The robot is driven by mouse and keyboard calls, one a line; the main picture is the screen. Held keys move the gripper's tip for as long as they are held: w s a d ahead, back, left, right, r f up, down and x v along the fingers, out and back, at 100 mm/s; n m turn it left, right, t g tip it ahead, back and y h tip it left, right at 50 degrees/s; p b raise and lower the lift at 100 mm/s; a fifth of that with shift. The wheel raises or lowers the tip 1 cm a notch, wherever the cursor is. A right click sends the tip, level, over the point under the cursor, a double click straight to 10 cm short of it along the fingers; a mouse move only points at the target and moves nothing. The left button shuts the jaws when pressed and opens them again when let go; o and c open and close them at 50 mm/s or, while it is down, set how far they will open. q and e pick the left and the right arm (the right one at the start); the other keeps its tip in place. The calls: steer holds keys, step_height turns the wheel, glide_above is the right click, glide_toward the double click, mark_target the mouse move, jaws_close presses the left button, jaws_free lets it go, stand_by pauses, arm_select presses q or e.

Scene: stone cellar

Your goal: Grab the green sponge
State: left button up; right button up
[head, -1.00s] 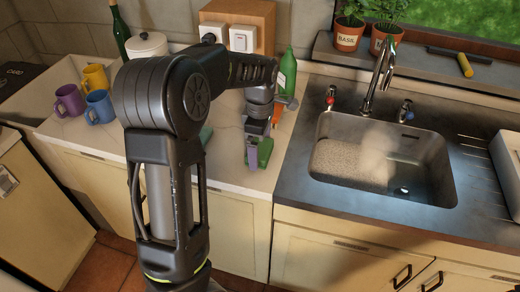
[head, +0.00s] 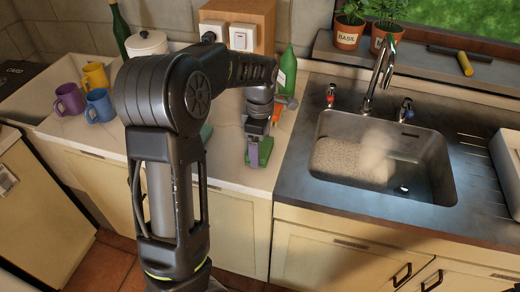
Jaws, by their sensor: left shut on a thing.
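The green sponge (head: 265,152) is on the white counter, left of the sink. My left gripper (head: 258,152) points down over it and is shut on it. The gripper's fingers hide part of the sponge. I cannot tell whether the sponge still touches the counter. My right gripper is not in the head view.
A green bottle (head: 288,68) and an orange thing (head: 275,115) stand close behind the gripper. Purple (head: 69,98), yellow (head: 95,75) and blue (head: 100,106) mugs are at the left. The metal sink (head: 425,150) lies to the right.

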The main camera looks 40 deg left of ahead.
arm_select(q)
steer(key=c, duration=0.5)
step_height(320, 180, up, 10)
steer(key=shift+b, duration=0.45)
stand_by(0.5)
